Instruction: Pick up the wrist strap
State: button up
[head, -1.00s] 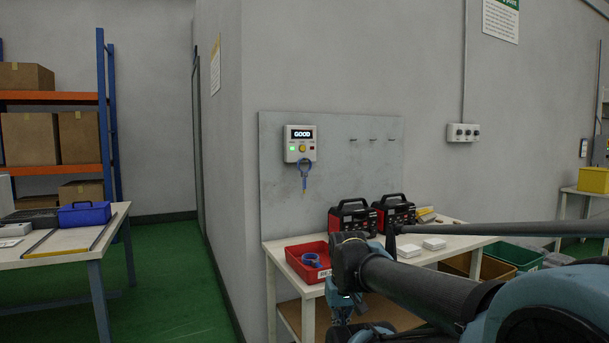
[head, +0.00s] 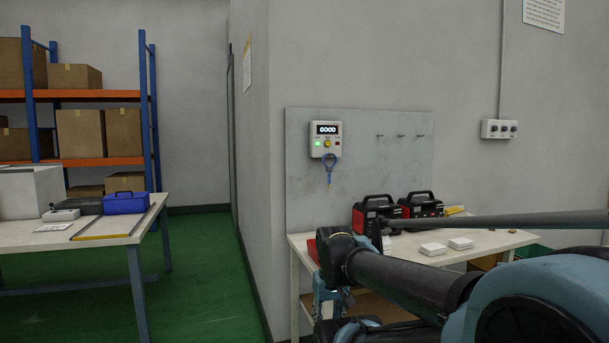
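A blue wrist strap (head: 329,172) hangs in a loop below a white tester box (head: 325,139) whose display reads GOOD, on a grey wall panel. A red tray (head: 313,249) on the white table is mostly hidden behind my arm; the blue strap in it earlier does not show now. My gripper (head: 326,310) points down at the table's front left, partly behind my arm. Its fingers are too small and covered to tell open from shut, and I see nothing held in it.
Two red-black cases (head: 377,215) and small white boxes (head: 433,249) stand on the white table (head: 490,240). Empty hooks (head: 401,136) are on the panel. Another table (head: 100,230) with a blue toolbox (head: 125,203) stands left. Green floor between is clear.

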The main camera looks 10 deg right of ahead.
aim_at(329, 169)
jog(key=u, duration=1.3)
jog(key=k, duration=1)
jog(key=z, duration=2.05)
jog(key=i, duration=1)
